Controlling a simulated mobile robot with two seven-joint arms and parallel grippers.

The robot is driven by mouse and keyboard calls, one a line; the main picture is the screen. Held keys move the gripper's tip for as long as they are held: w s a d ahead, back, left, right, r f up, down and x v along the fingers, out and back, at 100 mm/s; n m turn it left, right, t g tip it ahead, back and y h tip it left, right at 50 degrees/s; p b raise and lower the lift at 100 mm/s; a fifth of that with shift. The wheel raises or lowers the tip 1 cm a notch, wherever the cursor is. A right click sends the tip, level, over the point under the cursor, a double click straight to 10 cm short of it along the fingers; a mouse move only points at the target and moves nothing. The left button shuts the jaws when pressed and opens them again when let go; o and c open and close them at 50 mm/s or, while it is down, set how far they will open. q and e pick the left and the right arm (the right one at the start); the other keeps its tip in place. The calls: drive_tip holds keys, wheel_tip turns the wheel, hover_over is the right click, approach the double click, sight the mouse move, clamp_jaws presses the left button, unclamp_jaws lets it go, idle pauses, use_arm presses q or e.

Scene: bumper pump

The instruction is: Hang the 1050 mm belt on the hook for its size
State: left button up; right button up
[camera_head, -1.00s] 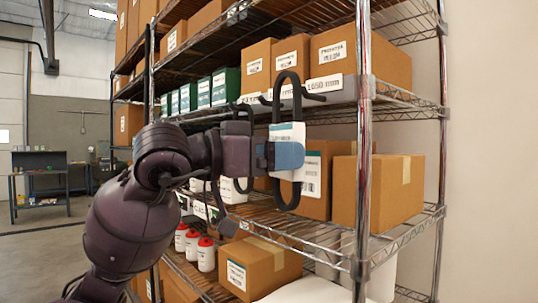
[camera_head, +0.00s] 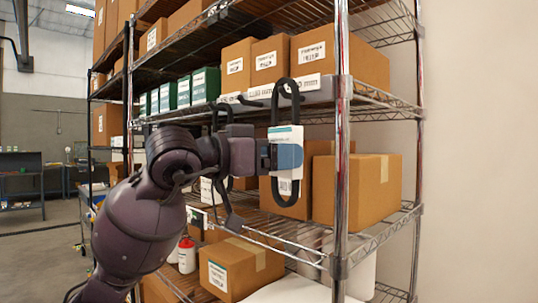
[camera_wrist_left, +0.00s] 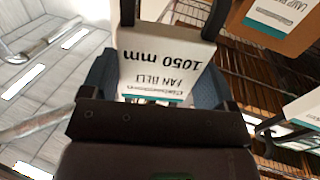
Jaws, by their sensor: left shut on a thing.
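The 1050 mm belt (camera_head: 278,198) is a black loop with a white and teal card sleeve. My left gripper (camera_head: 284,156) is shut on the sleeve and holds the belt upright in front of the rack. In the left wrist view the card (camera_wrist_left: 160,62) reads "1050 mm" and "FAN BELT", upside down. The top of the loop is level with a grey hook rail (camera_head: 322,93) with white size labels (camera_head: 311,82). A dark hook (camera_head: 300,96) shows beside the loop; I cannot tell whether they touch. The label numbers are not clearly readable. My right gripper is out of view.
A chrome post (camera_head: 341,190) stands close to the right of the belt. Cardboard boxes (camera_head: 372,185) sit behind and below it on the wire shelf. Green boxes (camera_head: 205,85) stand on the upper shelf.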

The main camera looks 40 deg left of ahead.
use_arm(q)
drive_tip(key=shift+w, duration=0.65)
drive_tip(key=shift+w+d+f+b, duration=0.1)
drive_tip(key=shift+w+f+b, duration=0.25)
drive_tip(key=shift+w, duration=0.05)
drive_tip(key=shift+w+f, duration=0.2)
drive_tip(key=shift+w, duration=0.1)
drive_tip(key=shift+b, duration=0.4)
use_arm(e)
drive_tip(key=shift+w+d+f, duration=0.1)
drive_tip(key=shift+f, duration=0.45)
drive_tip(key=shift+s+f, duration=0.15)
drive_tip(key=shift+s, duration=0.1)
use_arm(q)
drive_tip(key=o, duration=0.9)
